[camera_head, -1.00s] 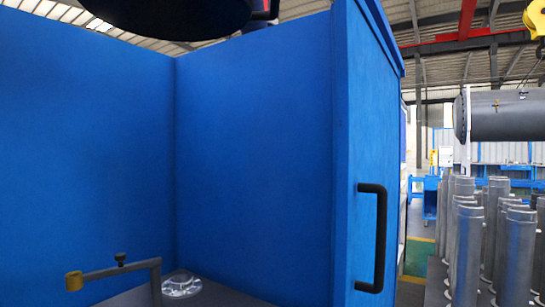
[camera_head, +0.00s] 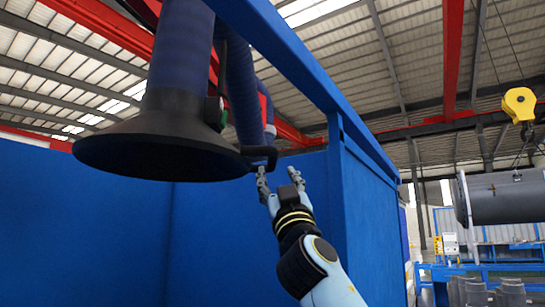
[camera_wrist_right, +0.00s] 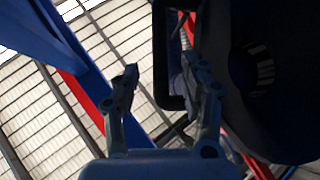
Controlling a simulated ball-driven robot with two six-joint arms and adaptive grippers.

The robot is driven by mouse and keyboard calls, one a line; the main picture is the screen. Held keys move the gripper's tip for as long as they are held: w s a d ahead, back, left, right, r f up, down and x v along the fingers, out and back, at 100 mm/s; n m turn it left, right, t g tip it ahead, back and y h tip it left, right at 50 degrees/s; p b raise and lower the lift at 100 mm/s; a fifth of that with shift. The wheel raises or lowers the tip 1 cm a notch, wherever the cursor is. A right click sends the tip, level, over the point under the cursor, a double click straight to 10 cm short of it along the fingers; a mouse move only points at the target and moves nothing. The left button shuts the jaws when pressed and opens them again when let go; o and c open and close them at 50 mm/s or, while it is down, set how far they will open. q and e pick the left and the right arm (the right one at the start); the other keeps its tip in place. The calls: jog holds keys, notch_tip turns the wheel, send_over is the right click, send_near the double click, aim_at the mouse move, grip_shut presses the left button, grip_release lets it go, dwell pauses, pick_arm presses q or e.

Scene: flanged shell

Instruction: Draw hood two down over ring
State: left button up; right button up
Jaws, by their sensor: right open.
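A wide black hood (camera_head: 150,145) hangs from a thick dark blue hose at upper left in the head view. Its black handle (camera_head: 262,152) sticks out on the right side of its rim. My right gripper (camera_head: 278,176) is open and empty just below the handle. In the right wrist view, the open fingers (camera_wrist_right: 166,85) point towards the handle (camera_wrist_right: 160,55), and the dark hood (camera_wrist_right: 270,75) fills the right side. I cannot tell whether a finger touches the handle. No number shows on the hood. The ring and my left gripper are not in view.
Blue booth walls (camera_head: 90,215) stand below and behind the hood. A blue beam (camera_head: 275,50) runs overhead close to my right arm. A yellow hoist hook (camera_head: 519,105) and a grey cylinder (camera_head: 507,198) are far right.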

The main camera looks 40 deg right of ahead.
aim_at(274, 164)
jog(key=p+x, duration=0.2)
jog(key=x, duration=0.4)
jog(key=shift+w+r+p, duration=0.1)
jog(key=shift+r+p, duration=0.1)
jog(key=shift+p, duration=0.15)
jog(key=shift+w+d+r, duration=0.2)
jog(key=shift+w, duration=0.2)
grip_shut()
